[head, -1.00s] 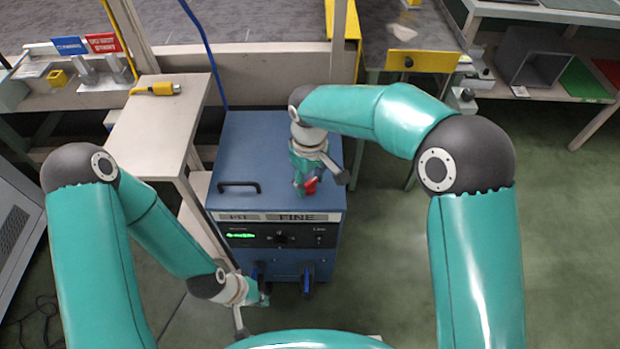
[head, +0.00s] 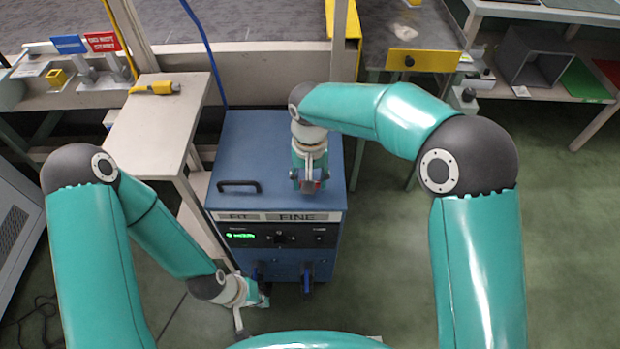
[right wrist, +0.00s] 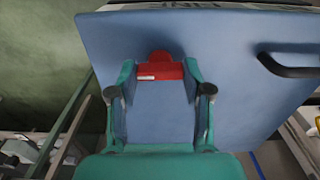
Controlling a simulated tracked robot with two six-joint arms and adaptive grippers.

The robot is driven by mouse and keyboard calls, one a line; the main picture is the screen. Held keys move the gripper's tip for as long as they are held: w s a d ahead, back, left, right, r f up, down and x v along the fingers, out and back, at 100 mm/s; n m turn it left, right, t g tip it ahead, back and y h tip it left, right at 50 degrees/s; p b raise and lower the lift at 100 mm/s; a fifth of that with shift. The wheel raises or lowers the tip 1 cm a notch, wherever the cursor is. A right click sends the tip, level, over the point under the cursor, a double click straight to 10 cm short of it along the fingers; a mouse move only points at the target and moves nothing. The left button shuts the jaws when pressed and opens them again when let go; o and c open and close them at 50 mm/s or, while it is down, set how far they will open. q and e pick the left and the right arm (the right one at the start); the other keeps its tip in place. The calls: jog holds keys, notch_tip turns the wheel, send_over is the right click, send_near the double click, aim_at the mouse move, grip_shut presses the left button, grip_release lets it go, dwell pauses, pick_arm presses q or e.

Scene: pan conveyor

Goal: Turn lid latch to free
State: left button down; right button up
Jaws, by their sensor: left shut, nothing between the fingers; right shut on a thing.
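The blue cabinet (head: 270,150) stands in the middle of the head view, with its flat blue lid on top. The red latch (right wrist: 160,70) sits on the lid and shows between the fingertips in the right wrist view. In the head view only a bit of it shows below my right gripper (head: 309,186), which is shut on it. In the right wrist view the gripper (right wrist: 160,77) has one finger at each end of the latch. My left gripper (head: 263,299) is shut and empty, low by the cabinet's front left.
A black handle (head: 239,185) stands on the lid, left of my right gripper. The cabinet's front has a panel with a green display (head: 240,235) and blue connectors (head: 308,279). A pale side table (head: 155,125) with a yellow tool (head: 155,89) stands at left. Green floor is clear at right.

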jog(key=shift+w, duration=0.1)
dwell(0.4)
jog(key=o, duration=1.2)
jog(key=shift+c, duration=0.2)
notch_tip(320, 180, up, 12)
jog(key=shift+f, duration=0.1)
